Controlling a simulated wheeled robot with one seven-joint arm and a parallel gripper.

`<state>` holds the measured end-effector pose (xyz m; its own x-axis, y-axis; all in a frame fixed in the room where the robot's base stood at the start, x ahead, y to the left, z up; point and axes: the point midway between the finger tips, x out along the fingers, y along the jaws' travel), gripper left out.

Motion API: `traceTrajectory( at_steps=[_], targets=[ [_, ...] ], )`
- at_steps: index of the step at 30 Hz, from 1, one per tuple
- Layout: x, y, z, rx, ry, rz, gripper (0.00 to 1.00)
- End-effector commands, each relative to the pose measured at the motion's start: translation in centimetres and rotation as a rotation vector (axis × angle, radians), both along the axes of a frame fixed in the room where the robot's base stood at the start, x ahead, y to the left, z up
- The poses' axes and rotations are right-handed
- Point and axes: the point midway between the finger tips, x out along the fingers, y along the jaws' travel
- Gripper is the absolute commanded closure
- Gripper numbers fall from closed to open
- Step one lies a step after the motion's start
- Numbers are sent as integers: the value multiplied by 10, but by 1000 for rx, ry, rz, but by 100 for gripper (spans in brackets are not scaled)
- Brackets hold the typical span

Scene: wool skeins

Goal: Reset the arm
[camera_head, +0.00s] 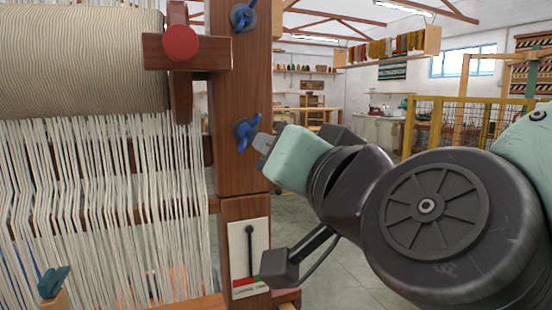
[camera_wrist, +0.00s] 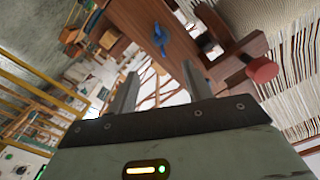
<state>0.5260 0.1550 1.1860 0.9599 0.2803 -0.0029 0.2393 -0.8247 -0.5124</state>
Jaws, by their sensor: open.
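My gripper (camera_head: 262,146) is at the end of my arm, close to the wooden loom post (camera_head: 228,120), beside the lower blue wing knob (camera_head: 245,134). In the head view I cannot tell whether it touches the knob. In the wrist view my gripper (camera_wrist: 160,85) shows two grey fingers spread apart with nothing between them. A blue knob (camera_wrist: 159,38) shows beyond the fingers on the post in that view.
The loom carries a cloth roll (camera_head: 80,60) and white warp threads (camera_head: 100,200) at the left. A red-ended peg (camera_head: 181,43) sticks out near the post. A lever panel (camera_head: 249,257) is lower on the post. A yellow mesh frame (camera_head: 465,125) stands behind at the right.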

Motion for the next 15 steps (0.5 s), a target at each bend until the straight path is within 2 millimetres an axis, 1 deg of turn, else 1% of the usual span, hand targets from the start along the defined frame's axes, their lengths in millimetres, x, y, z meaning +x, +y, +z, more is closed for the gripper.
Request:
traceTrajectory(
  at_steps=[2, 4, 5, 7, 9, 11, 13, 15],
  targets=[
    [0, 5, -2, -18, 16, 28, 50],
    [0, 14, -8, -56, 52, 83, 50],
    [-1, 19, -12, -80, 74, 117, 50],
    [-5, 31, -26, -151, 146, 212, 50],
    [-14, 40, -46, -243, 237, 317, 50],
    [-24, 43, -65, -327, 326, 401, 50],
    [-38, 39, -89, -432, 439, 489, 50],
    [-55, 28, -110, -541, 560, 565, 50]
  ],
)
